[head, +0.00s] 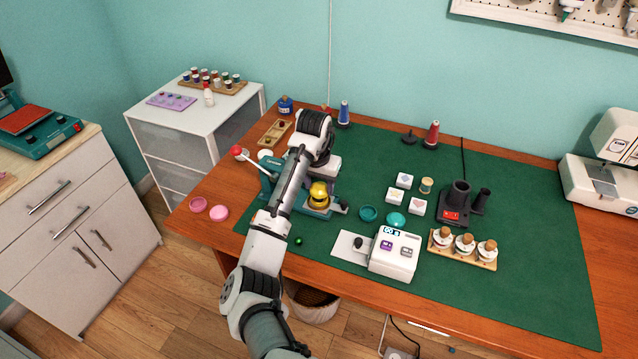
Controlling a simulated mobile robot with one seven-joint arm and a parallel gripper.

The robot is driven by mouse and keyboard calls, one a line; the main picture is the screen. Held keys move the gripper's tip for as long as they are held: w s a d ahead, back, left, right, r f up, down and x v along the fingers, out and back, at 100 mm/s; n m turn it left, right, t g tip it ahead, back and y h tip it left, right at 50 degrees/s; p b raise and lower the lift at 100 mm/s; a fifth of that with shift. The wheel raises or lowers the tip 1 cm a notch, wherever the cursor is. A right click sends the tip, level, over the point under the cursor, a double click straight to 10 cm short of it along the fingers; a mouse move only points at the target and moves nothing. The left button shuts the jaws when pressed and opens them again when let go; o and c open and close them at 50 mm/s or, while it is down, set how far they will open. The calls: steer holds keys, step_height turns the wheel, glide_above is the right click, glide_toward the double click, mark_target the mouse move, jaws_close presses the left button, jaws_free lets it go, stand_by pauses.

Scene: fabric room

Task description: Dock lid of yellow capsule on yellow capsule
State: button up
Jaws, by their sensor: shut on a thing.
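A small yellow domed form (319,189), which looks like the lid of the yellow capsule, is at the teal press in the middle left of the table. A yellow rounded part (318,203), seemingly the yellow capsule, shows directly under it on the press. I cannot tell whether the two touch or are apart. My gripper (320,180) points down just above the yellow form and is shut on the lid. Its fingertips are small and hard to make out.
The teal press (312,212) has a red-knobbed lever (237,150) at left. Pink round pieces (219,212) lie to its left, and teal pieces (368,213) to its right. A white device (393,254) and a rack of corked jars (462,248) stand farther right. The mat's right side is clear.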

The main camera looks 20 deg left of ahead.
mark_target(319, 188)
steer(key=shift+r, duration=0.1)
steer(key=shift+r+p, duration=0.7)
steer(key=shift+p, duration=0.15)
stand_by(0.6)
steer(key=shift+p, duration=0.3)
steer(key=o, duration=0.7)
steer(key=r+p, duration=0.3)
steer(key=shift+s+r, duration=0.1)
steer(key=shift+s, duration=0.1)
steer(key=shift+s+r, duration=0.2)
steer(key=shift+r, duration=1.1)
steer(key=shift+s+r, duration=0.25)
steer(key=shift+r, duration=1)
steer(key=shift+s+r, duration=0.2)
steer(key=shift+r, duration=1.1)
